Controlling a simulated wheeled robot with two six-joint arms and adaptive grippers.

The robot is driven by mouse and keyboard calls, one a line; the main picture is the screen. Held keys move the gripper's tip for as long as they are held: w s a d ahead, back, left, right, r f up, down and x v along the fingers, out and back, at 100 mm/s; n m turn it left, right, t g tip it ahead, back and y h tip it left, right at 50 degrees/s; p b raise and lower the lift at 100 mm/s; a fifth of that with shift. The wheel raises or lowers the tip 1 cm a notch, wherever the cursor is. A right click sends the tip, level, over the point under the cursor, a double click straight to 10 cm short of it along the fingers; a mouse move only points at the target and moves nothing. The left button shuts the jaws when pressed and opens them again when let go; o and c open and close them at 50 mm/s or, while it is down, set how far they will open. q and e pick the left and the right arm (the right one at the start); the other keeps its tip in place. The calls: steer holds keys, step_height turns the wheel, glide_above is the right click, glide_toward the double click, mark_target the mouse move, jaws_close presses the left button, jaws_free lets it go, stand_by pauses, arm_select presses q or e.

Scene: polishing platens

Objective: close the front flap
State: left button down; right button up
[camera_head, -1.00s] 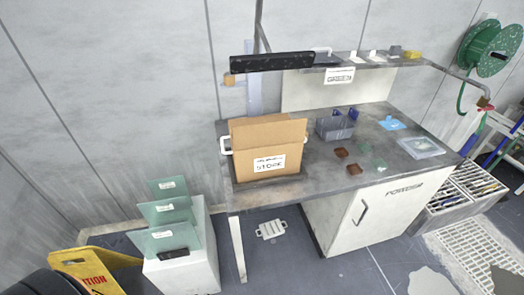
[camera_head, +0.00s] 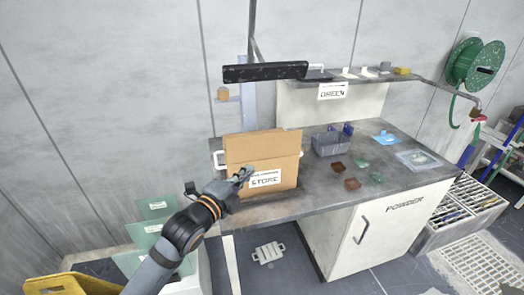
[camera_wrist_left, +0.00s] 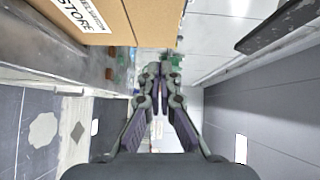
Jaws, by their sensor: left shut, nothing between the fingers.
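A cardboard box (camera_head: 285,184) stands on the bench top, with a white label reading STORE on its front. Flap panels (camera_head: 262,143) stand up at its top; I cannot clearly tell the front flap from the front wall. My left gripper (camera_head: 246,172) is shut and empty, at the left part of the box's front, beside the label. I cannot tell if it touches. In the left wrist view the shut fingertips (camera_wrist_left: 158,68) point past the box (camera_wrist_left: 128,22), which fills the upper left. My right gripper is not in view.
A grey bin (camera_head: 330,144) stands right of the box, with small brown and green pieces nearby. A black bar (camera_head: 265,72) hangs above the box. Green panels (camera_head: 155,208) stand at the lower left. The bench front (camera_head: 310,203) right of the box is clear.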

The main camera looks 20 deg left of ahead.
arm_select(q)
steer(key=r, duration=0.1)
steer(key=p, duration=0.2)
glide_toward(269, 139)
steer(key=w+d, duration=0.2)
steer(key=d, duration=0.1)
steer(key=shift+m, duration=0.3)
steer(key=w, duration=0.1)
steer(key=w+a+p, duration=0.1)
steer(key=w+a, duration=0.1)
steer(key=shift+w+f, duration=0.3)
steer(key=shift+w, duration=0.05)
steer(key=shift+d, duration=0.1)
steer(key=shift+p, duration=0.3)
